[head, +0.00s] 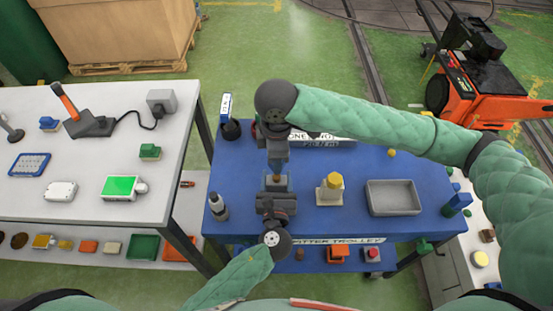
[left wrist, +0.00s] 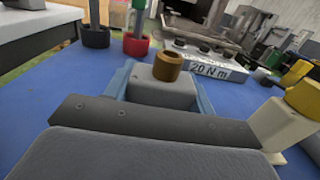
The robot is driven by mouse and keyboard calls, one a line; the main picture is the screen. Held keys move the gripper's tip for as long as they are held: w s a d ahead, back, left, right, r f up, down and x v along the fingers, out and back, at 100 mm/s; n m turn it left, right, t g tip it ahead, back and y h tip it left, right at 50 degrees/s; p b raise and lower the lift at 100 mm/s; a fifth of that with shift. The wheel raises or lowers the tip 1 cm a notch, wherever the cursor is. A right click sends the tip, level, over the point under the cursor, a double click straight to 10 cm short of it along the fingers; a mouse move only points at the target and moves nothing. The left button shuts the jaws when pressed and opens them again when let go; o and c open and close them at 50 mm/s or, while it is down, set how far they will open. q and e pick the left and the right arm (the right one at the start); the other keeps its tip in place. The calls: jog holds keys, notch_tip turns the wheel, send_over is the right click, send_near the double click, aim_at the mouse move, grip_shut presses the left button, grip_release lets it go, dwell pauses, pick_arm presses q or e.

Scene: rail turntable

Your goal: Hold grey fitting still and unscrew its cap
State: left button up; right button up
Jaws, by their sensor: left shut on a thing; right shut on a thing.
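My right gripper (head: 277,168) points down over the neck in the head view and is shut. The thing in its jaws, apparently the cap, is hidden.
A cream fitting with a yellow cap (head: 332,184) stands to the right, then an empty grey tray (head: 393,197). A dark bottle (head: 218,206) stands left. A "20 N m" block (left wrist: 208,66) lies behind. A white table (head: 80,190) stands left of the trolley.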

dwell(0.3)
pick_arm(q)
jog(key=o, duration=1.5)
jog(key=shift+s, duration=0.15)
jog(key=s, duration=1.1)
jog(key=shift+s+a, duration=0.1)
jog(key=shift+s, duration=0.25)
